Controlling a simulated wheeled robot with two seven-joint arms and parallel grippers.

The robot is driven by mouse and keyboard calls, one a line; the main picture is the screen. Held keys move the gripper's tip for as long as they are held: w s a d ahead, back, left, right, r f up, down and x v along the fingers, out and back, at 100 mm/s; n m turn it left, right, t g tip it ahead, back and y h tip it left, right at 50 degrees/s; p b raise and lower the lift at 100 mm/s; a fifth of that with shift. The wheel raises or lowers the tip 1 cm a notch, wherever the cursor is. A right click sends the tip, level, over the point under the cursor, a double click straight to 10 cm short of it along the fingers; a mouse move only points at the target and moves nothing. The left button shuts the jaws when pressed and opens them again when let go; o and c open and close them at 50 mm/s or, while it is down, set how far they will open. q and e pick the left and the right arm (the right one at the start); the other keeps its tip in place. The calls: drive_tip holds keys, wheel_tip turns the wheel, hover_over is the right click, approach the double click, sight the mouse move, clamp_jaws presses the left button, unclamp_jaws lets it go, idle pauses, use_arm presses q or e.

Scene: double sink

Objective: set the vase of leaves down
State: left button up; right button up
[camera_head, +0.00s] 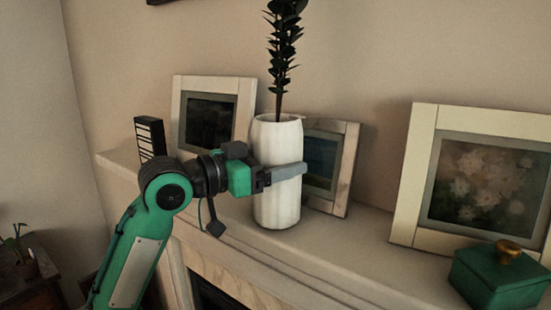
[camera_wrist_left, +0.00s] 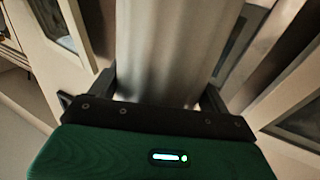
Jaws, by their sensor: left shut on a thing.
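A white ribbed vase (camera_head: 277,200) with a tall stem of dark leaves (camera_head: 283,45) stands upright at the mantel, in the middle of the head view. My left gripper (camera_head: 284,173) reaches in from the left and is shut around the vase at mid-height. In the left wrist view the pale vase body (camera_wrist_left: 165,50) fills the space between the two fingers (camera_wrist_left: 157,97). The vase's base is at or just above the mantel shelf (camera_head: 345,252); I cannot tell whether it touches. My right gripper is in neither view.
Framed pictures lean on the wall behind: one at left (camera_head: 247,100), one partly hidden by the vase (camera_head: 345,170), a large one at right (camera_head: 419,150). A green box with a gold knob (camera_head: 490,280) sits at far right. A black-and-white striped object (camera_head: 150,138) stands at left.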

use_arm(q)
drive_tip(key=shift+r, duration=0.1)
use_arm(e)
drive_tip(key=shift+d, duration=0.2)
use_arm(q)
drive_tip(key=shift+d, duration=0.1)
drive_tip(key=o, duration=1.1)
drive_tip(key=shift+f, duration=0.2)
drive_tip(key=o, duration=0.4)
drive_tip(key=shift+s, duration=0.1)
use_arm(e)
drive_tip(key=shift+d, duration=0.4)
use_arm(q)
drive_tip(key=shift+r, duration=0.1)
drive_tip(key=shift+a, duration=0.2)
drive_tip(key=b+v, duration=0.4)
drive_tip(key=v, duration=0.7)
drive_tip(key=shift+s+a, duration=0.3)
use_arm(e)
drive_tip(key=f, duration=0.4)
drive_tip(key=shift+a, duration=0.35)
